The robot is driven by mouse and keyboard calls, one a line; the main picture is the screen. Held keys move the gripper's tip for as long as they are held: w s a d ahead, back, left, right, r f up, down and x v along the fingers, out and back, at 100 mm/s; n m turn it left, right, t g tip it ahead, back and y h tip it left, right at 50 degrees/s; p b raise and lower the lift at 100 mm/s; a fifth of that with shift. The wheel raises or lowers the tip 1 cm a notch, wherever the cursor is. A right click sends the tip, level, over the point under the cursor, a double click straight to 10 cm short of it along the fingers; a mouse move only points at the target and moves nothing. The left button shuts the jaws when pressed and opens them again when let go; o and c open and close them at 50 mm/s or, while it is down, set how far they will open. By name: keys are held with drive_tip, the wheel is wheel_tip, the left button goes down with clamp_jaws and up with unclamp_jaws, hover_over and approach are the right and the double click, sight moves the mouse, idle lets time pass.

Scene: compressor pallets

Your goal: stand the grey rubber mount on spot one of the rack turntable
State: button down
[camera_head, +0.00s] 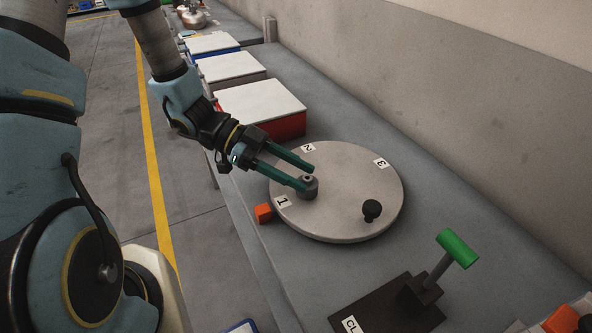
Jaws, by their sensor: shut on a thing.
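The grey rubber mount (309,187) is a small dark grey cylinder with a hole in its top. It is upright at the turntable, just right of the label 1 (282,201). My gripper (309,178) has two green fingers, shut on the mount, reaching in from the upper left. I cannot tell whether the mount's base touches the disc. The rack turntable (335,215) is a round light grey disc with labels 1, 2 and 3 near its rim. A black knob (371,209) stands on its right part.
An orange block (263,213) sits by the turntable's left rim. A lever with a green handle (457,248) rises from a dark base at the front right. Boxes with white tops (262,101) line the bench behind. A wall runs along the right.

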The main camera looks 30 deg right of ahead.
drive_tip(key=shift+c, duration=1.5)
unclamp_jaws()
drive_tip(key=shift+w+a+r, duration=0.1)
drive_tip(key=shift+w+r, duration=0.05)
drive_tip(key=shift+w, duration=0.05)
drive_tip(key=b+v, duration=0.2)
drive_tip(key=v, duration=0.9)
drive_tip(key=shift+w+a, duration=0.2)
drive_tip(key=shift+w, duration=0.05)
drive_tip(key=shift+r, duration=0.1)
